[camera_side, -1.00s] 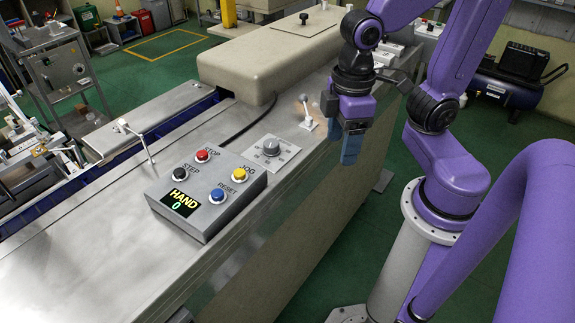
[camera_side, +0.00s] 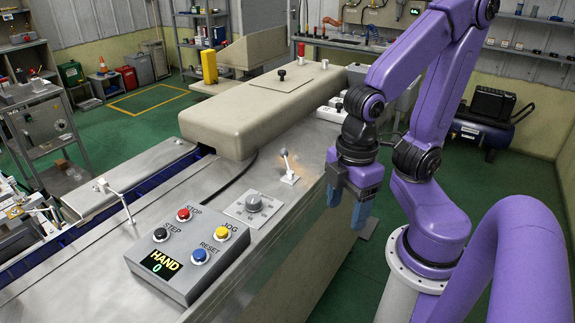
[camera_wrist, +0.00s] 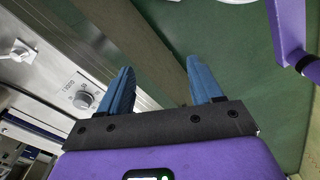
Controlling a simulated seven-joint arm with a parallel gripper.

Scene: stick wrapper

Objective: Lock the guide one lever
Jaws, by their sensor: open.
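Two levers show on the machine top in the side view, with no readable label telling which is guide one. One small upright lever (camera_side: 286,165) with a grey ball end stands on a white base beyond the dial. The other, a thin lever (camera_side: 119,202) with a pale end, stands at the left by the slot. My gripper (camera_side: 348,207) is open and empty, its blue fingers pointing down just right of the machine's edge, apart from both levers. In the wrist view my gripper (camera_wrist: 158,66) spans the machine's side and green floor; a white lever (camera_wrist: 17,52) shows at upper left.
A control box (camera_side: 188,262) with several buttons and a display reading HAND 0 sits at the front. A dial (camera_side: 253,203) lies between it and the ball-ended lever. A large beige cover (camera_side: 260,100) stands behind. Open green floor lies right of the machine.

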